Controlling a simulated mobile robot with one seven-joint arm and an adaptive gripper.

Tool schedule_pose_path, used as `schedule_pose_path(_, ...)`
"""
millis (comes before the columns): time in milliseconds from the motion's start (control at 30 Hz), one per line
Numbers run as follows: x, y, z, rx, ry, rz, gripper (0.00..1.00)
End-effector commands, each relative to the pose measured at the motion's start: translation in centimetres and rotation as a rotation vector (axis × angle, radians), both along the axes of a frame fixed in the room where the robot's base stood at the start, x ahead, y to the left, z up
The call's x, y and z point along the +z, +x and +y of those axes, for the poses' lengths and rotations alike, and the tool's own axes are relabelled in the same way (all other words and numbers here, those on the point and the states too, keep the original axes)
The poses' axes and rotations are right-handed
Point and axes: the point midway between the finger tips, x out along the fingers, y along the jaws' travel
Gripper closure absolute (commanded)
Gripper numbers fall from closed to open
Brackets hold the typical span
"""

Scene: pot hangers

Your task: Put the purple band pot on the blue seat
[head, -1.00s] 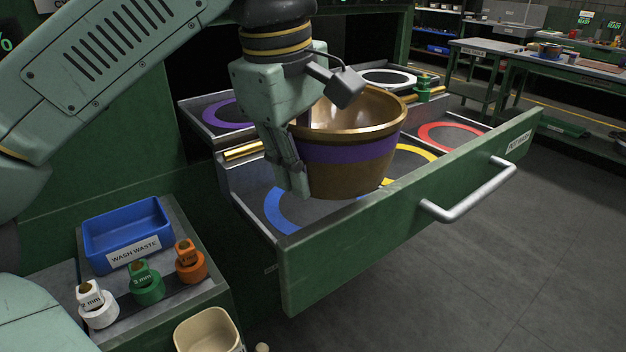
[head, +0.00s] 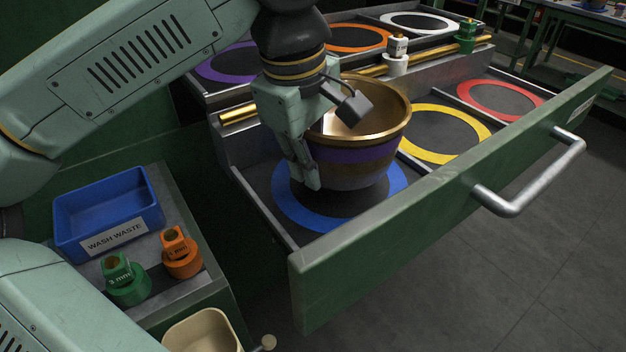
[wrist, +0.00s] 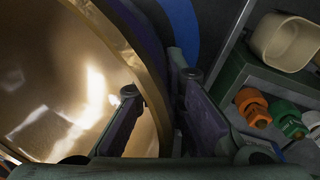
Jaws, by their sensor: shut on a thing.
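The purple band pot (head: 352,155) is brass with a purple stripe and stands upright inside the blue ring of the blue seat (head: 290,207) in the open drawer. I cannot tell whether its base touches the seat. My gripper (head: 312,165) is shut on the pot's left wall, one finger inside and one outside. In the wrist view the pot's rim (wrist: 130,50) runs between the fingers, and part of the blue ring (wrist: 183,30) shows beyond it. The pot hides the back of the blue ring.
The yellow seat (head: 480,130) and red seat (head: 535,105) are empty to the right. The drawer front (head: 450,190) rises beside the pot. A gold rail with white (head: 397,58) and green (head: 466,38) collars lies behind. A blue bin (head: 108,212) and collars stand at left.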

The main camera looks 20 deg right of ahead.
Motion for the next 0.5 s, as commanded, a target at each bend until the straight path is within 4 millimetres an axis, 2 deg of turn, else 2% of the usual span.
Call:
schedule_pose_path(167, -1.2, 0.0, 0.0, -0.001, -0.002, 0.000, 1.00)
schedule_pose_path(367, -3.7, 0.0, 0.0, -0.001, -0.002, 0.000, 1.00)
schedule_pose_path(500, -4.0, 0.0, 0.0, 0.000, -0.002, -0.003, 1.00)
